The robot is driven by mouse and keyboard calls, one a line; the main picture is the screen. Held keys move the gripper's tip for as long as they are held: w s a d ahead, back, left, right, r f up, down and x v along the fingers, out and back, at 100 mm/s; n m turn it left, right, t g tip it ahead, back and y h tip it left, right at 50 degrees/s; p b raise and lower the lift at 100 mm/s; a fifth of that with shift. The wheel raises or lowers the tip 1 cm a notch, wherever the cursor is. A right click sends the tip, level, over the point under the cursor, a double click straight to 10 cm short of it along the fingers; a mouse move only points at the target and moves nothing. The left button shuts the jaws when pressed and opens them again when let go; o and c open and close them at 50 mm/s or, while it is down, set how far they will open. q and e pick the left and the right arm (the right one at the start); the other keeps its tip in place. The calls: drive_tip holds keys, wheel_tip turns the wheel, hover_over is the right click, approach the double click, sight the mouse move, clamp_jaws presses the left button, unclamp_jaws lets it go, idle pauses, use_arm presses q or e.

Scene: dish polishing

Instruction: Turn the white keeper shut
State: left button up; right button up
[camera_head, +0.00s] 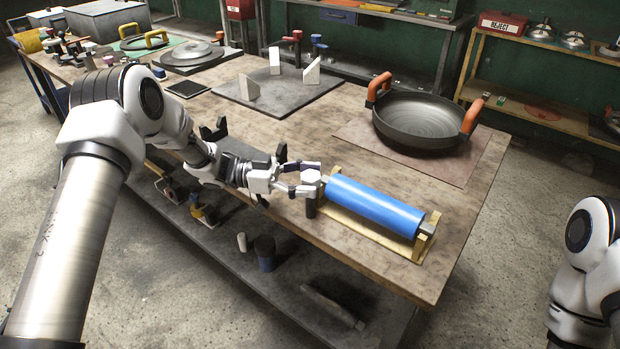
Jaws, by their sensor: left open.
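My left gripper (302,181) is open at the left end of a blue roller (375,205). The roller lies in a yellow cradle (347,232) near the table's front edge. A small pale piece shows between or just beyond the fingertips; I cannot tell whether it is the white keeper or part of the gripper. A short dark post stands just below the fingertips. No keeper can be made out clearly, and the fingers partly hide that end of the cradle. My right arm shows at the right edge, but its gripper is out of view.
A black pan (428,122) with orange handles sits on a brown mat (452,164) behind the roller. A dark plate (285,112) with three upright white wedges (311,72) lies farther back. Dark upright holders (281,153) stand close behind my left wrist. The table's right front corner is clear.

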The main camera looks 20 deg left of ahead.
use_arm(q)
drive_tip(key=s+a, duration=0.2)
drive_tip(key=a, duration=0.9)
drive_tip(key=shift+a, duration=0.25)
